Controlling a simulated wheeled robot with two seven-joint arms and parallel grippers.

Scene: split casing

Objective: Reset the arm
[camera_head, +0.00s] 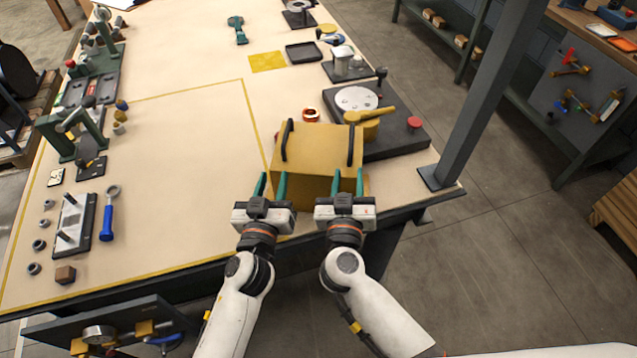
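My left gripper (270,185) is over the table's front edge, at the near left side of a yellow casing (318,142). Its two green fingers stand apart with nothing visible between them. My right gripper (347,182) is beside it, in front of the casing's near right side. Its green fingers are also apart, and no object shows between them. The casing has two dark handles on top, and both grippers are below these handles. Whether the fingertips touch the casing's near face cannot be told. Both arms come in from the bottom of the view.
A dark fixture (400,139) with a round plate and red button stands right of the casing. A blue-handled tool (107,220) and a grey plate with pegs (72,226) lie at left. The table middle (190,150) is clear. A dark post (470,100) rises at the right corner.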

